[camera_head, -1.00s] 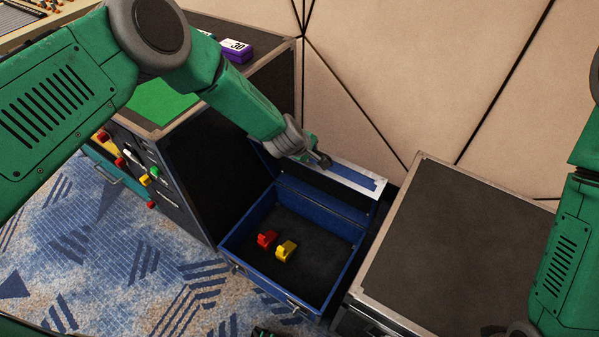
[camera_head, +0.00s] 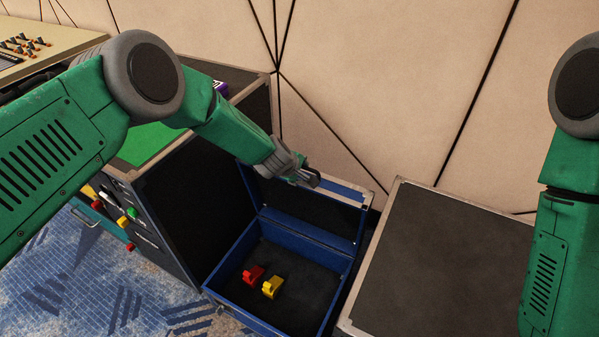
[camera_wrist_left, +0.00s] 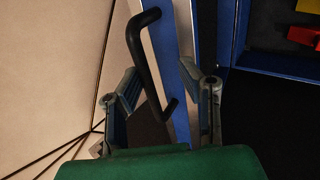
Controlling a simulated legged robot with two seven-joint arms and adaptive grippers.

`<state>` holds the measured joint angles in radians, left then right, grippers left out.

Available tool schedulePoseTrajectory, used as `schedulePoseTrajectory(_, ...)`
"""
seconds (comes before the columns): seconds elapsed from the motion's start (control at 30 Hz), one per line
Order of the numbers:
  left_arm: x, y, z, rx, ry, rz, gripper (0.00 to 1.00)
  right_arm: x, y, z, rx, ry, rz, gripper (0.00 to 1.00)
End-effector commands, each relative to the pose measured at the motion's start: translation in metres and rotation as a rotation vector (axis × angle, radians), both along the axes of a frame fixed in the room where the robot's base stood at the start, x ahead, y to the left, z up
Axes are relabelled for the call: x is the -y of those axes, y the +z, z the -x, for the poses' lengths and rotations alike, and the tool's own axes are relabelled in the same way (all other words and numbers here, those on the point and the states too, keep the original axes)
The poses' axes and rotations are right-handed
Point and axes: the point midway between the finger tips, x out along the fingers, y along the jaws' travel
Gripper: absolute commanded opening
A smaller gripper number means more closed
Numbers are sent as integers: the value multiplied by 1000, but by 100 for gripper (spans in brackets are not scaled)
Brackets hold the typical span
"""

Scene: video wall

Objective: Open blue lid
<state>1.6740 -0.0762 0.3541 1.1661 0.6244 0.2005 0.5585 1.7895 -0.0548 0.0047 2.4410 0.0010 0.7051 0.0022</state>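The blue lid (camera_head: 343,193) stands raised at the back of a blue case (camera_head: 222,298), its dark inner side facing the open box. My left gripper (camera_head: 314,181) is at the lid's upper edge. In the left wrist view its two fingers (camera_wrist_left: 165,105) are spread, with the lid's blue edge (camera_wrist_left: 180,75) and a black handle (camera_wrist_left: 145,60) between them. Neither finger clearly presses on them. My right gripper is out of view; only its arm shows at the right.
A red block (camera_head: 252,275) and a yellow block (camera_head: 272,287) lie inside the case. A dark flat-topped case (camera_head: 440,265) stands close on the right, a taller dark cabinet (camera_head: 185,190) on the left. A panelled wall (camera_head: 400,90) is behind.

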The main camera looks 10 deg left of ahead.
Motion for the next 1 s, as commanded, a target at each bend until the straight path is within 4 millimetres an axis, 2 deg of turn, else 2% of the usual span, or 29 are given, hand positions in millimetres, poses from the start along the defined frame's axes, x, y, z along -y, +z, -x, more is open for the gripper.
schedulePoseTrajectory(0.33,-4,-5,2,-8,4,-2,31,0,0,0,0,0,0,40)
schedulePoseTrajectory(0.57,-6,-1,5,-8,6,-4,31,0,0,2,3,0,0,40)
schedulePoseTrajectory(0.73,-11,17,18,-8,5,-3,31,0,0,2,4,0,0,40)
schedulePoseTrajectory(1.0,-21,59,49,-6,3,-1,31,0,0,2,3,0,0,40)
